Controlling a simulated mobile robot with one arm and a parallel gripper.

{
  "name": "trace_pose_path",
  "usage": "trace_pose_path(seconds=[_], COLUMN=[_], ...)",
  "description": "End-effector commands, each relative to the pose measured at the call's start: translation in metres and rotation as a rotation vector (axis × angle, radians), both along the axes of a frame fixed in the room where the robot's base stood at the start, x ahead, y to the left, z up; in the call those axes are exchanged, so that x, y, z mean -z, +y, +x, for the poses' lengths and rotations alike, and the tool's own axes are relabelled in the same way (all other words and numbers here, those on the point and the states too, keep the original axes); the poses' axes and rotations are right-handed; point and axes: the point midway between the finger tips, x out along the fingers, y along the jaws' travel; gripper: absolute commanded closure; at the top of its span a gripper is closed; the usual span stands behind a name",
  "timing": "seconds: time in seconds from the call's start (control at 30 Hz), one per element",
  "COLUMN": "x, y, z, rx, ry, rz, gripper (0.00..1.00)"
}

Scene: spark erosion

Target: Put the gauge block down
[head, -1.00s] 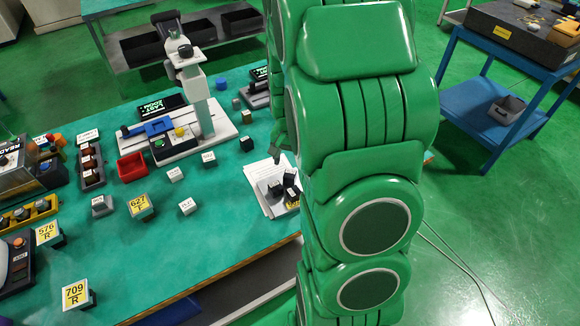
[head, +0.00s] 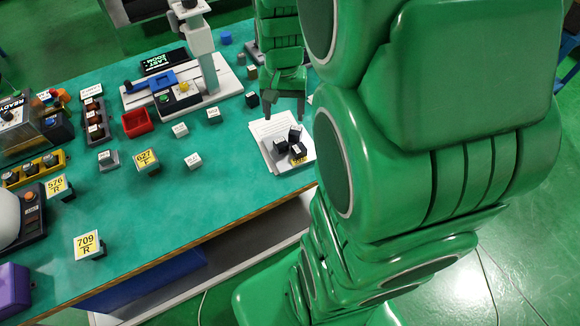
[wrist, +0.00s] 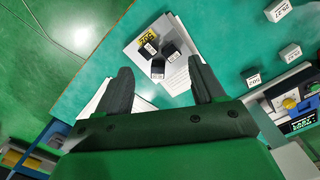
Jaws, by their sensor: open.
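My gripper (head: 285,112) is open and empty above the table, with its fingers pointing down. In the wrist view its two dark fingertips (wrist: 160,70) are wide apart. The head view shows the same black blocks (head: 280,146) on the paper near the table's right edge, apart from the fingers. Several white labelled blocks (head: 193,160) stand on the green table. I cannot tell which block is the gauge block.
A measuring stand with a grey base (head: 225,82) is at the back of the table (head: 150,215). A red bin (head: 137,122), a grey block (head: 108,160) and yellow-labelled blocks (head: 147,162) stand to the left. The table's middle front is clear.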

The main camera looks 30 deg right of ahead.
Motion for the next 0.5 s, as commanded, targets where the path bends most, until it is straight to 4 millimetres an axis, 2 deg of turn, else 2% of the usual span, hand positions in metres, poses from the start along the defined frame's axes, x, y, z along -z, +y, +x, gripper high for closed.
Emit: trace_pose_path(seconds=[0.2, 0.5], x=[-0.028, -0.056], y=[0.034, 0.07], z=[-0.043, -0.11], rx=[-0.136, -0.322], ry=[0.02, 0.054], rz=[0.01, 0.025], gripper=[0.32, 0.32])
